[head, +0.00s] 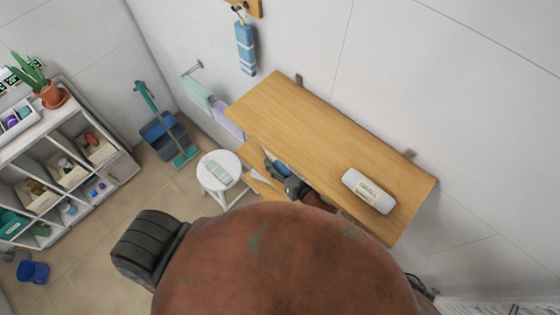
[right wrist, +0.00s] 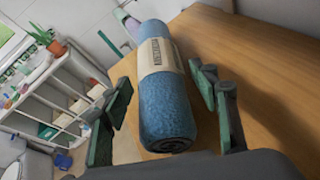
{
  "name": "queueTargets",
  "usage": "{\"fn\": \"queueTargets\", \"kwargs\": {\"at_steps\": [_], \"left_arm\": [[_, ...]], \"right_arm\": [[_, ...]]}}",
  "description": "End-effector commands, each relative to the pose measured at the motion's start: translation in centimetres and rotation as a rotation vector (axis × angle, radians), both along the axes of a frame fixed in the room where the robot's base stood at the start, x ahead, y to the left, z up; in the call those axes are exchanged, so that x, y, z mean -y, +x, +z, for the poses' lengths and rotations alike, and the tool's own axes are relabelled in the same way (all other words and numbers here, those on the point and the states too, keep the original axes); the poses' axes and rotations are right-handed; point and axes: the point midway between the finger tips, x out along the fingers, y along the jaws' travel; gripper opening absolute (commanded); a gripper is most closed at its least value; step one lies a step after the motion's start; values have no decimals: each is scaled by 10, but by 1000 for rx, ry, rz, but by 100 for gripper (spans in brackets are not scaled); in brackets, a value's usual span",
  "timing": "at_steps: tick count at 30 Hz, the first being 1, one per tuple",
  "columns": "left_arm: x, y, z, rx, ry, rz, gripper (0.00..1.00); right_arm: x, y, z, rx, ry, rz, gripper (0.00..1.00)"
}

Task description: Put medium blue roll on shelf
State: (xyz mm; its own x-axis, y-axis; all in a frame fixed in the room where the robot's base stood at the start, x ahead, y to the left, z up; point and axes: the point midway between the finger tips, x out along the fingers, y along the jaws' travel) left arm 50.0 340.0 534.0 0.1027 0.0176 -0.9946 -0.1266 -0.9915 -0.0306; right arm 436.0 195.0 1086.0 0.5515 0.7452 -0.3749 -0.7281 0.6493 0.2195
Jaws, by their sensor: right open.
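A blue rolled towel with a beige paper band lies on a wooden surface in the right wrist view (right wrist: 165,110). In the head view only a small part of the blue roll (head: 282,168) shows below the upper shelf's front edge. My right gripper (head: 280,175) is by that roll, under the upper shelf. In the right wrist view its green-padded fingers (right wrist: 163,100) are open, one on each side of the roll, with gaps visible. The wooden upper shelf (head: 300,125) is on the wall. My left gripper is not in view.
A white roll (head: 367,190) with a label lies at the right end of the upper shelf; its left and middle are clear. A white stool (head: 221,157) stands left of the gripper. A blue striped towel (head: 245,48) hangs above. A white cubby unit (head: 120,170) stands at left.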

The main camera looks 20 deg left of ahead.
Motion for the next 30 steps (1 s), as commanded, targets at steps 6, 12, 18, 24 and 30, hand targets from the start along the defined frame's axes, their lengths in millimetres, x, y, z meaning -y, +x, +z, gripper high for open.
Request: {"fn": "queueTargets", "kwargs": {"at_steps": [6, 12, 18, 24, 30], "left_arm": [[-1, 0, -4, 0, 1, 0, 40], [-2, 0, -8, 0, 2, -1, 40], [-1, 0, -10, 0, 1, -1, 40], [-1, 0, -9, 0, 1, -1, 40], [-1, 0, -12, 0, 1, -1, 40]], "right_arm": [[21, -16, 11, 0, 0, 2, 55], [45, -33, 23, 2, 0, 1, 55], [55, -41, 30, 0, 1, 1, 55], [56, -42, 30, 0, 2, 0, 55], [61, -33, 31, -11, 25, -14, 55]]}}
